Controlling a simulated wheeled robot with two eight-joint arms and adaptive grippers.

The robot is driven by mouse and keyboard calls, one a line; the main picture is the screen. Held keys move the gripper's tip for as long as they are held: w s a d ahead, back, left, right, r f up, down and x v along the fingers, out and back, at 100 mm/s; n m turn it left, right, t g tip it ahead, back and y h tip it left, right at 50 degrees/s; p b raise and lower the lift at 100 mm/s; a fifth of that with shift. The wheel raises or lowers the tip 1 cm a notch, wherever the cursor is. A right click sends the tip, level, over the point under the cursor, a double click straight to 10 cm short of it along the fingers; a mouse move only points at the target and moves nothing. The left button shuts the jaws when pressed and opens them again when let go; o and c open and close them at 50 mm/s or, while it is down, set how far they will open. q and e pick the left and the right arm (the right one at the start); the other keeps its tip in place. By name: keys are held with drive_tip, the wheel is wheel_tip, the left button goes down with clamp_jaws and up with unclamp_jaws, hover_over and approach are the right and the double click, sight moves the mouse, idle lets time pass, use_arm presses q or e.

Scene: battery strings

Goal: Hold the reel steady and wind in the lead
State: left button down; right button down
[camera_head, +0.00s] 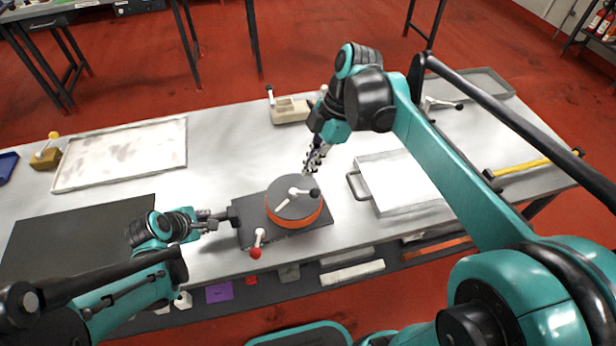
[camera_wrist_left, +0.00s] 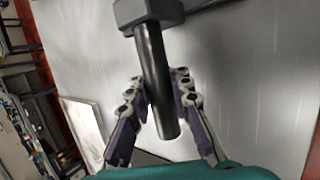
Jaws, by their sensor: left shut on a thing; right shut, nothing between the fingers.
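The reel (camera_head: 294,205) is a round drum with a dark top and an orange side, on a dark square base (camera_head: 250,232). A white crank with a black knob (camera_head: 314,192) lies across its top. A white lever with a red ball (camera_head: 256,253) is at the base's front edge. My left gripper (camera_head: 212,222) is shut on the black handle at the base's left side; the handle (camera_wrist_left: 155,80) fills the middle of the left wrist view. My right gripper (camera_head: 311,170) is shut and empty just behind the reel, above it. I cannot make out the lead.
A white tray (camera_head: 120,153) and a dark mat (camera_head: 75,240) lie to the left. A handled metal tray (camera_head: 400,182) lies right of the reel. A beige device (camera_head: 290,110) stands behind. A yellow bar (camera_head: 520,167) lies far right.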

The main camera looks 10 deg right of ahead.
drive_tip(key=shift+r, duration=0.1)
use_arm(q)
drive_tip(key=c, duration=1.3)
unclamp_jaws()
drive_tip(key=shift+r, duration=0.1)
drive_tip(key=v, duration=1.2)
drive_tip(key=s+r+m+t+y, duration=0.1)
drive_tip(key=s+m+y, duration=0.2)
drive_tip(key=m, duration=1.4)
drive_tip(key=s, duration=0.3)
drive_tip(key=shift+s+m, duration=0.35)
drive_tip(key=shift+m, duration=0.05)
use_arm(e)
drive_tip(key=s+d+f+m+t+h, duration=0.4)
drive_tip(key=s+f+m+t, duration=0.3)
drive_tip(key=m, duration=1.2)
drive_tip(key=shift+s+d+f+m+t, duration=0.35)
drive_tip(key=shift+s+d+f, duration=0.2)
drive_tip(key=shift+s, duration=0.55)
